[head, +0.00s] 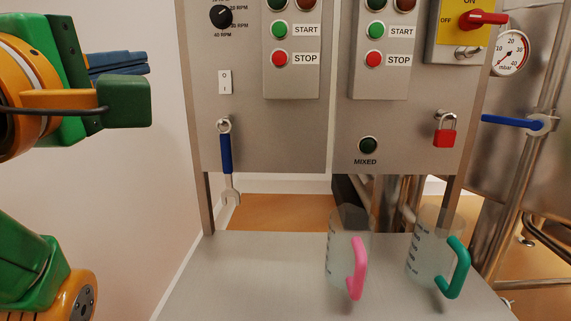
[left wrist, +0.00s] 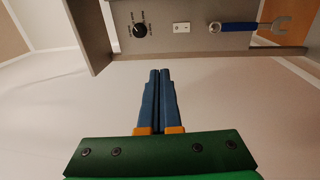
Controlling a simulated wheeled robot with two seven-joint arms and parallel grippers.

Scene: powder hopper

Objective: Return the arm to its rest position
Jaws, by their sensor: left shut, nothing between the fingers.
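My left gripper (head: 146,62) is at the upper left of the head view, left of the control panel (head: 280,130) and apart from it. Its blue fingers are together with nothing between them. In the left wrist view the shut fingers (left wrist: 156,88) point toward the panel's lower edge, with the pale wall behind them. Green and orange links of my own arm fill the left side of the head view. My right gripper is in neither view.
A blue-handled wrench (head: 227,160) hangs from the panel. Two clear jugs, one with a pink handle (head: 357,268) and one with a green handle (head: 456,268), stand on the metal table (head: 250,280). A red padlock (head: 445,132) hangs at the panel's right. The table's left part is clear.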

